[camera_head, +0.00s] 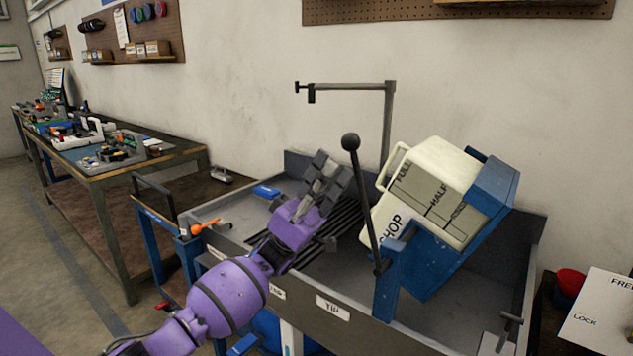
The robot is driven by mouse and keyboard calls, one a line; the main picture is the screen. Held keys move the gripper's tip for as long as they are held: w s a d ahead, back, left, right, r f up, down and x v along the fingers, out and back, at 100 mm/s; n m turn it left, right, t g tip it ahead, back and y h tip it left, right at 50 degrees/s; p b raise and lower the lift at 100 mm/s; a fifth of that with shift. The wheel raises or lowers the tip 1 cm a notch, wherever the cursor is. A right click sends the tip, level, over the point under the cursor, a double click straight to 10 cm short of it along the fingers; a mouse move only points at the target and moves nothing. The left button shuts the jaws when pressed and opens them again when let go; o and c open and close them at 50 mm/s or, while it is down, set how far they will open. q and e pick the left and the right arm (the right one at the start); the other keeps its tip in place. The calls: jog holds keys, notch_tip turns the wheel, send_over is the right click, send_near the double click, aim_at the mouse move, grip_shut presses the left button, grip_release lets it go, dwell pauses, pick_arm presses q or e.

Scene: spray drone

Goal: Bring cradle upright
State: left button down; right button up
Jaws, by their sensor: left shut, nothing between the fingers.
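The blue cradle (492,192) sits tilted over a grey bench tray (463,300) and holds a cream tank (433,164) with "FULL" and "HALF" markings on its side. A dark lever with a black ball knob (350,142) stands nearly upright just left of the tank. My left gripper (325,175) is shut and empty, left of the lever and apart from it in the picture, over the tray. Its purple arm comes in from the lower left. My right gripper is not in view.
A grey post with a crossbar (387,120) rises behind the tray. A blue block (266,191) and an orange-handled item (209,226) are at the left. A red round object (570,281) and a white sign (603,310) are at the right. Workbenches (100,180) line the left wall.

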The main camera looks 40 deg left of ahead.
aim_at(357, 165)
pick_arm(q)
jog(key=d+r+g+y, duration=0.1)
jog(key=d+m+g+y+p, duration=0.1)
jog(key=d, duration=0.1)
jog(key=d+r+m+g, duration=0.1)
jog(key=d, duration=0.1)
jog(key=shift+s+d+r+g+y+p, duration=0.1)
jog(key=shift+d+r+g+y+p, duration=0.2)
jog(key=shift+r+y+p, duration=0.1)
jog(key=d+f+m+g+y+p, duration=0.1)
jog(key=d+f+y+p, duration=0.1)
jog(key=d, duration=0.6)
jog(key=d+f+m+g+y+p, duration=0.1)
jog(key=d+y+p, duration=0.2)
jog(key=d, duration=0.5)
jog(key=shift+s+d+f, duration=0.3)
jog(key=shift+d+f, duration=0.05)
jog(key=shift+d, duration=0.05)
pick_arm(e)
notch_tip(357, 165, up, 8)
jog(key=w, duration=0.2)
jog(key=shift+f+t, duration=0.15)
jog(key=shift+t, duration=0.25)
pick_arm(q)
jog(key=shift+f, duration=0.1)
